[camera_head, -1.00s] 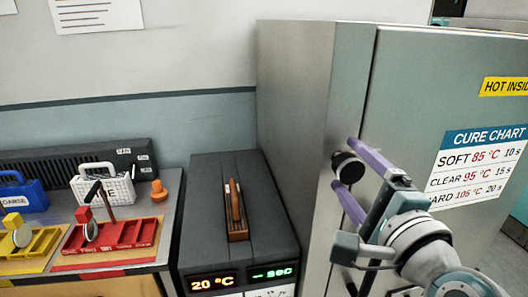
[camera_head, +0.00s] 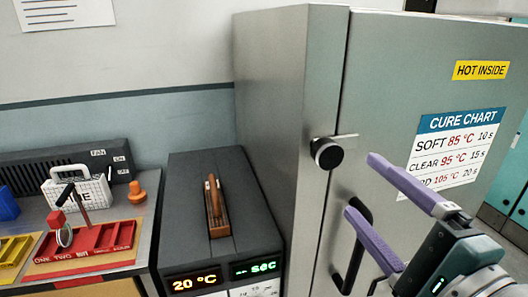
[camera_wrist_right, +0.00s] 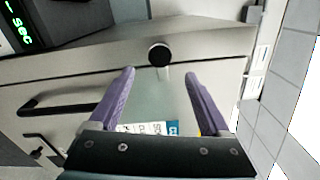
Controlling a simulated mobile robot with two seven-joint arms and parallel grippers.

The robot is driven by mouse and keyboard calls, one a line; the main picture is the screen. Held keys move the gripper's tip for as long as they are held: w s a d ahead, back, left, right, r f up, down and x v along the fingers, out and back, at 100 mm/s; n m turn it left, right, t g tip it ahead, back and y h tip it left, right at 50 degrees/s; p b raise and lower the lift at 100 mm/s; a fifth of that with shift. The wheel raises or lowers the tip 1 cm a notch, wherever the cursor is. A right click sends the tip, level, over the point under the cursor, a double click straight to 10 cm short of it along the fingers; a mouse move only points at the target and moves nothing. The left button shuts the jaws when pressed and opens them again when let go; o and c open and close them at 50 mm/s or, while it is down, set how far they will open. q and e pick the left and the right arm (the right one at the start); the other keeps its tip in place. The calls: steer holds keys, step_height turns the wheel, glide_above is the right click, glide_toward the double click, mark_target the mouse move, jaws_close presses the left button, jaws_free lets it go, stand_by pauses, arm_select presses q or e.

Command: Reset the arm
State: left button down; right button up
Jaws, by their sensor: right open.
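My right gripper (camera_head: 373,187) is open and empty in front of the oven door, with its two purple fingers spread. It also shows in the right wrist view (camera_wrist_right: 160,85), where the fingers point toward the black round knob (camera_wrist_right: 159,54) without holding it. The knob (camera_head: 327,153) sits at the door's edge in the head view, left of the fingers, with a short light bar beside it. The oven (camera_head: 400,60) is a grey metal cabinet with a black handle (camera_head: 352,245) partly behind my gripper. My left gripper is not seen.
A dark control box (camera_head: 255,215) reading 20 °C stands left of the oven, with a wooden-handled item (camera_head: 213,205) on top. Red (camera_head: 85,243) and yellow (camera_head: 15,252) trays, a white basket (camera_head: 85,195) and an orange knob-shaped piece (camera_head: 137,193) sit on the bench at left.

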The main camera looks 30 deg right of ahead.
steer(key=shift+a, duration=0.1)
stand_by(0.3)
steer(key=s+a+f+n+g+y, duration=0.1)
steer(key=a+f+n+g+y, duration=0.2)
steer(key=a+n, duration=0.4)
steer(key=a+f+n+g+y, duration=0.25)
steer(key=a+n+y, duration=0.2)
steer(key=n, duration=0.45)
steer(key=s+d+f+n+g+h, duration=0.3)
steer(key=s+d+n+g, duration=0.1)
steer(key=s+n+g, duration=0.6)
step_height(320, 180, up, 27)
steer(key=s+t+p, duration=0.1)
steer(key=p, duration=2.5)
steer(key=shift+m+t+p, duration=0.35)
steer(key=shift+m, duration=0.05)
steer(key=shift+d, duration=0.1)
